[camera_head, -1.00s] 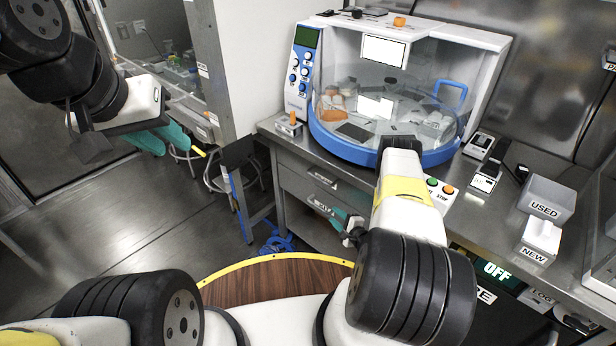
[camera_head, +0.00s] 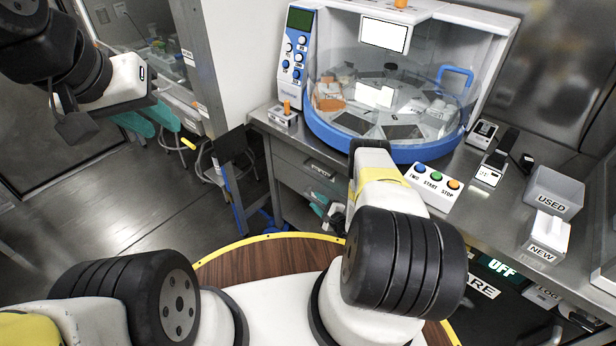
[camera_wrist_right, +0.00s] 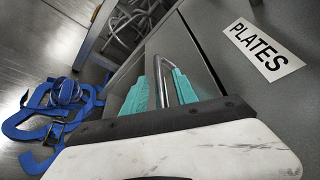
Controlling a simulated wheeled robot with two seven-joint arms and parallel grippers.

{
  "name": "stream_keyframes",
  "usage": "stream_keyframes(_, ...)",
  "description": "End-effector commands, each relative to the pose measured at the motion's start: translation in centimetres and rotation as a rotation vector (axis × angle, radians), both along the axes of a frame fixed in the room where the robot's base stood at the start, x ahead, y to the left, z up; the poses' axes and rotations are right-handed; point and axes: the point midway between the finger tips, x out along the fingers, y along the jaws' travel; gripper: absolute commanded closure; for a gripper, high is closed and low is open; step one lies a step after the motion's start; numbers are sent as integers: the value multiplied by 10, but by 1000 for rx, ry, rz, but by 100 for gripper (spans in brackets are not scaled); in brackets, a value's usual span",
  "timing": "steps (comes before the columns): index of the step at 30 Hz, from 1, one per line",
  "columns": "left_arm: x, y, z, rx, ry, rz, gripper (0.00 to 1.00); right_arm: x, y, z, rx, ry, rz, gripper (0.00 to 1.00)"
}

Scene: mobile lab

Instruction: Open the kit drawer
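The steel cabinet under the bench has an upper drawer (camera_head: 312,166) with a small label too blurred to read. A lower drawer front is partly hidden by my right arm. In the right wrist view, a panel carries a PLATES label (camera_wrist_right: 265,46). Beside it, a bent metal handle (camera_wrist_right: 166,66) sits on the neighbouring front, whose own label is hidden. My right gripper (camera_wrist_right: 164,85) has teal fingers close on both sides of this handle; it also shows low at the cabinet (camera_head: 322,203). My left gripper (camera_head: 150,118) hangs empty at the left, its teal fingers apart.
A blue-and-white machine with a clear round cover (camera_head: 385,100) stands on the bench. Blue straps (camera_wrist_right: 50,115) lie near the cabinet. Stools stand at left.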

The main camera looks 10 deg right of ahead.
Motion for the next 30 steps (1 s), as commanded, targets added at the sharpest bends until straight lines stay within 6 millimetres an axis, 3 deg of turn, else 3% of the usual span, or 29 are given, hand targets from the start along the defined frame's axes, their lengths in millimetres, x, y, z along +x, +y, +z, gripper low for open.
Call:
stream_keyframes(11,0,0,0,0,0,0,70,7,2,-1,0,0,0,66)
stream_keyframes(16,0,0,0,0,0,0,70,7,2,-1,0,0,0,99)
stream_keyframes(30,0,0,0,0,0,0,70,7,2,-1,0,-1,-1,100)
